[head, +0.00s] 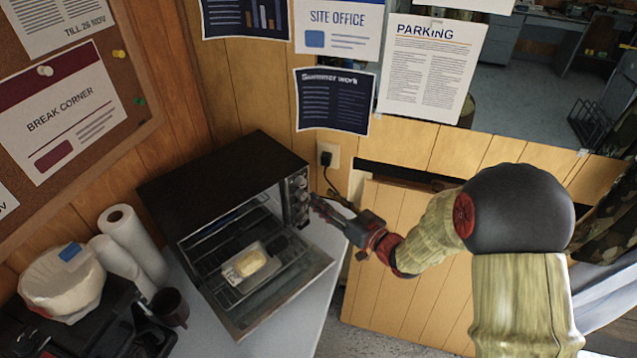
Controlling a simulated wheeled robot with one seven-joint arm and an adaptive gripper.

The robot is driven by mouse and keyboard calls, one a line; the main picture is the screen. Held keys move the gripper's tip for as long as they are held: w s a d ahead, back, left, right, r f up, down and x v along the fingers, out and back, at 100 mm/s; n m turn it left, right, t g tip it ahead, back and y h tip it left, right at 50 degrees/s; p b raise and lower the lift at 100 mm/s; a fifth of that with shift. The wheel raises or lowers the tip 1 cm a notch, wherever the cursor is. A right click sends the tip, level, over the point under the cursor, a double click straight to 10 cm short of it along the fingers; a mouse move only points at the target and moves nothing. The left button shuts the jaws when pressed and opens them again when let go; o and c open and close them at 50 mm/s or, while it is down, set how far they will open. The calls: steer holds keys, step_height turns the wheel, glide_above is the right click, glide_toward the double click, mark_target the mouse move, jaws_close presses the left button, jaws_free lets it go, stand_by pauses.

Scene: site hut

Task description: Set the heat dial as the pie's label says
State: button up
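A dark toaster oven (215,172) stands on a light table in the corner, with its door (280,300) open and lowered. A pale yellow pie (250,263) sits in a light tray on the wire rack. A white patch on the tray's left end may be the label; no writing on it is readable. Several round dials (299,184) run down the panel right of the opening. Their settings and markings are too small to read. My gripper (318,206) is just right of the lower dials, pointing left toward them. I cannot tell whether it touches one or how its fingers stand.
A power plug and cord (326,160) are on the wall behind my gripper. Paper rolls (133,243), a dark mug (170,307) and a black machine with a white bag (62,283) stand left of the oven. Posters hang on the walls.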

mark_target(304, 184)
steer(key=b+x, duration=0.2)
steer(key=x, duration=0.5)
steer(key=shift+w+a, duration=0.2)
steer(key=shift+a, duration=0.2)
steer(key=shift+c, duration=0.9)
steer(key=c, duration=0.7)
jaws_close()
